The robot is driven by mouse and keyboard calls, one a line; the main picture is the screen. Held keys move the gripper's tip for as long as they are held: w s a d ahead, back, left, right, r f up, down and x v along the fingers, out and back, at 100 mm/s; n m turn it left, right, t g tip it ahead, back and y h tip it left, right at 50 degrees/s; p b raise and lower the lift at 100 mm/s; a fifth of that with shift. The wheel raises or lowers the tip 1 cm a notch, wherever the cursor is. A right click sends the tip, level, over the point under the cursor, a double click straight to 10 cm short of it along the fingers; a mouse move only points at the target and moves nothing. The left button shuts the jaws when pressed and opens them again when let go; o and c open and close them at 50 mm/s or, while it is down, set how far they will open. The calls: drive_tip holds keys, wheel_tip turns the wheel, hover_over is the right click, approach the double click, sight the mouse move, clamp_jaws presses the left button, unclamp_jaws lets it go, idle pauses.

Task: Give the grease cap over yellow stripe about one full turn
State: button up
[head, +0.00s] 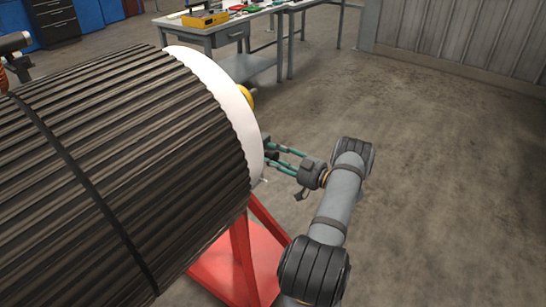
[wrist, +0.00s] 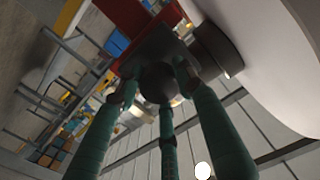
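A dark rounded cap (wrist: 158,83) sits on a dark block in the wrist view. My gripper (wrist: 155,88) has three teal fingers reaching around the cap from different sides. The fingers stand apart from each other, and I cannot tell whether their tips touch the cap. In the head view my gripper (head: 270,151) is at the right edge of the rotor's white end disc (head: 228,85), and its fingertips are partly obscured there. I see no stripe clearly on the block, so its colour cannot be told.
The large ribbed dark rotor (head: 120,170) fills the left of the head view, on a red stand (head: 235,265). A yellow hub (head: 246,96) sticks out of the disc. A workbench (head: 225,30) with tools stands behind. The floor at right is clear.

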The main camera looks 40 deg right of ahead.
drive_tip(key=o, duration=0.4)
drive_tip(key=shift+s, duration=0.15)
drive_tip(key=v, duration=1.1)
drive_tip(key=shift+s, duration=0.4)
drive_tip(key=shift+w+d, duration=0.1)
drive_tip(key=x, duration=1.2)
